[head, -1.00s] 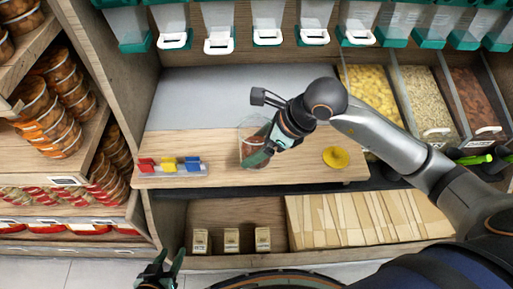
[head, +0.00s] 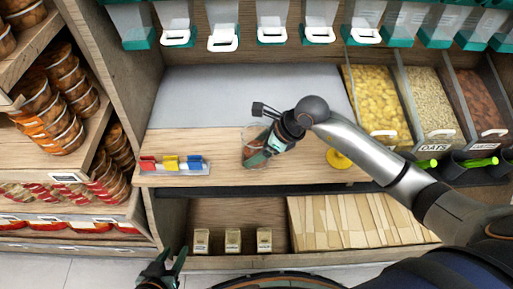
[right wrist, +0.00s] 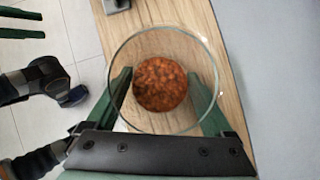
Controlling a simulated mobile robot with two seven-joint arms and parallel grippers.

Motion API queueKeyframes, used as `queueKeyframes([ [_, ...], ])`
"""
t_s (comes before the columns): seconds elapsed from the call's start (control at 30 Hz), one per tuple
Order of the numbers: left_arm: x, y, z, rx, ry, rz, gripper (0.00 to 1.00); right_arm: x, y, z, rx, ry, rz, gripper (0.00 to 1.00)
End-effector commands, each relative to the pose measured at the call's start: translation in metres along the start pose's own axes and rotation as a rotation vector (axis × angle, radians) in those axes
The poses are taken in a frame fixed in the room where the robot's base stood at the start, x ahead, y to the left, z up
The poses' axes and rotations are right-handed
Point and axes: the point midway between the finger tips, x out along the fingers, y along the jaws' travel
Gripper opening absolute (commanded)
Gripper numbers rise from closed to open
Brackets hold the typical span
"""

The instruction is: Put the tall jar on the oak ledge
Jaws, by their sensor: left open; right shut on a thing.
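The tall jar (head: 251,140) is clear glass with reddish-brown contents. My right gripper (head: 258,153) is shut on it, with a finger on either side. The jar is over the oak ledge (head: 225,176), left of its middle; I cannot tell whether its base touches the wood. In the right wrist view I look into the round mouth of the jar (right wrist: 161,84), between the green fingers of the right gripper (right wrist: 160,92). My left gripper (head: 175,263) is open and empty, low in front of the shelves.
A rack with red, yellow and blue pieces (head: 172,165) stands at the ledge's left. A yellow round object (head: 339,159) lies to the right, partly behind my right arm. Dispensers (head: 271,32) hang above. Food bins (head: 380,100) stand at the right. Bare wood lies between rack and jar.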

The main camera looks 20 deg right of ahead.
Motion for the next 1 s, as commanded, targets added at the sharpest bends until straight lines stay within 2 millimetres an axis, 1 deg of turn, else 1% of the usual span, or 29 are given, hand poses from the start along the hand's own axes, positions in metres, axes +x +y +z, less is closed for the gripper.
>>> queueKeyframes([
  [0.13,0.003,0.000,0.001,0.001,0.004,0.000,0.45,0.003,0.000,-0.001,-0.001,-0.003,-0.001,0.02],
  [0.17,0.002,0.000,0.000,0.001,0.004,0.000,0.45,0.002,0.000,-0.002,0.000,0.000,0.000,0.90],
  [0.23,0.002,0.000,0.000,0.001,0.004,0.000,0.45,0.002,0.000,-0.002,0.000,0.000,0.000,0.97],
  [0.27,0.002,0.000,0.000,0.001,0.004,0.000,0.45,0.002,0.000,-0.002,0.000,0.000,0.000,1.00],
  [0.5,0.001,0.000,-0.001,0.002,0.005,0.000,0.45,0.001,0.000,-0.001,0.000,0.000,0.000,1.00],
  [0.63,-0.001,0.000,-0.003,0.002,0.006,0.000,0.45,-0.007,-0.001,0.000,0.000,0.000,-0.002,1.00],
  [0.77,-0.003,0.000,-0.006,0.002,0.009,-0.001,0.45,-0.031,-0.001,0.000,-0.003,0.001,-0.004,1.00],
  [1.0,-0.005,-0.003,-0.007,0.001,0.013,-0.009,0.45,-0.083,-0.001,0.000,-0.001,0.001,-0.004,1.00],
])
